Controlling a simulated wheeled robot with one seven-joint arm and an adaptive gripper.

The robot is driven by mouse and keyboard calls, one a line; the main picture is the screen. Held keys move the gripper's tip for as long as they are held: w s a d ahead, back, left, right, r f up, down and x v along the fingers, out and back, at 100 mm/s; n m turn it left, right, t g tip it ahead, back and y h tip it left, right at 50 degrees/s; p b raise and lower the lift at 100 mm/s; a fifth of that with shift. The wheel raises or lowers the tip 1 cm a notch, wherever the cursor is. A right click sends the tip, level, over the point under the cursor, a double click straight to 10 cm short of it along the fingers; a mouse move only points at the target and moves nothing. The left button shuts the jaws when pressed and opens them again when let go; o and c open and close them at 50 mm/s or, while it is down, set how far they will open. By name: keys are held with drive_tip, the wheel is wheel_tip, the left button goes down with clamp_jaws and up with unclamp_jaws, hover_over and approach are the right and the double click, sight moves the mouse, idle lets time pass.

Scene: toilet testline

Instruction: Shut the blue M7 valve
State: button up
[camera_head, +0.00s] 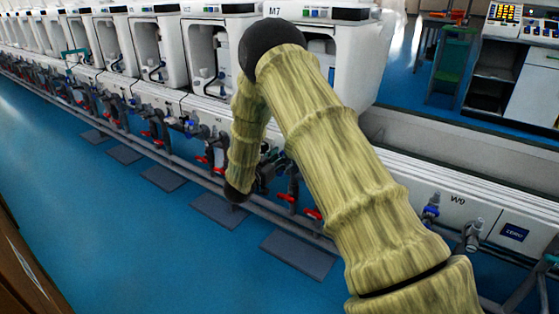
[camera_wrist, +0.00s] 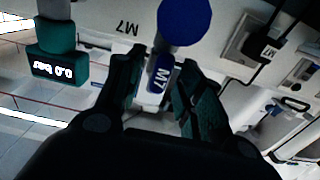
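The blue M7 valve (camera_wrist: 163,78) shows in the wrist view as a blue handle with a white "M7" label. My gripper (camera_wrist: 160,57) is open, with one dark finger on each side of the labelled handle. The right fingertip is very close to it; I cannot tell whether it touches. A round blue knob (camera_wrist: 185,20) sits just beyond the fingertips, in front of a white panel marked M7. In the head view, my arm hides the valve, and the gripper cannot be made out clearly.
A dark green gauge (camera_wrist: 58,62) reading "0.0 bar" is left of my gripper in the wrist view. A grey box with an M7 tag (camera_wrist: 248,38) is to the right.

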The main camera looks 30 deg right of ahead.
clamp_jaws()
